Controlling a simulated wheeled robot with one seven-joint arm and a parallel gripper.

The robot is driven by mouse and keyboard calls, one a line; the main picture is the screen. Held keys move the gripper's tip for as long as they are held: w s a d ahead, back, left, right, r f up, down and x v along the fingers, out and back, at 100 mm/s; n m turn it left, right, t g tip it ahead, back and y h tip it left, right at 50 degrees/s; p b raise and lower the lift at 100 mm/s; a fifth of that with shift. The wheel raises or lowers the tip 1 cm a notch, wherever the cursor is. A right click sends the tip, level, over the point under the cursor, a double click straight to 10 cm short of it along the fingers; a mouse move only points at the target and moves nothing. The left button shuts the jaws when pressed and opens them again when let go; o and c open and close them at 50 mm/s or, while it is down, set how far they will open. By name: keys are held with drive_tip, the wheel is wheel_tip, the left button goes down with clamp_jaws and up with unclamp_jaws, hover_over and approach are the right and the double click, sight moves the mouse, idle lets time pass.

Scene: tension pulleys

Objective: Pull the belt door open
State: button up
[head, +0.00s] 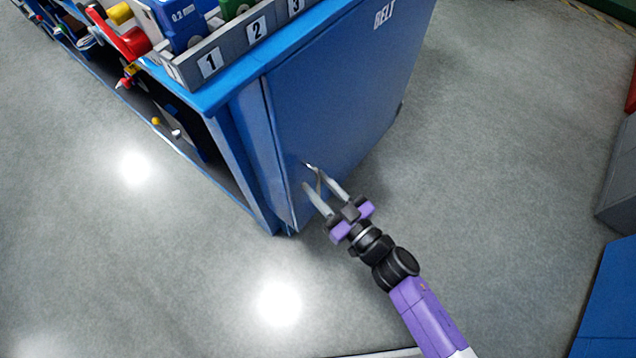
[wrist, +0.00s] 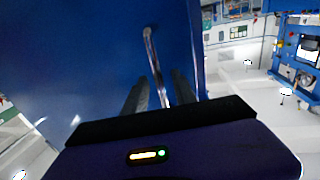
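The belt door (head: 335,95) is a blue panel marked BELT on the end of a blue workbench, and it looks closed or nearly so. Its metal handle (head: 311,167) sits near the door's left edge. In the wrist view the handle (wrist: 152,60) is a thin silver bar running down between my fingers. My gripper (head: 319,179) is at the handle with its two fingers apart, one on each side of the bar. In the wrist view my gripper (wrist: 158,92) shows gaps beside the bar. The bar's lower end is hidden behind the gripper body.
A grey rack (head: 232,52) with numbered slots 1, 2 and 3 stands on the workbench top (head: 215,95). Open shelves with coloured parts run along the left side. Grey floor (head: 480,130) is clear to the right. A blue object (head: 610,305) stands at the lower right.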

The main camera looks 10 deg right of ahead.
drive_tip(key=shift+w+a, duration=0.15)
drive_tip(key=shift+w, duration=0.05)
clamp_jaws()
idle(1.4)
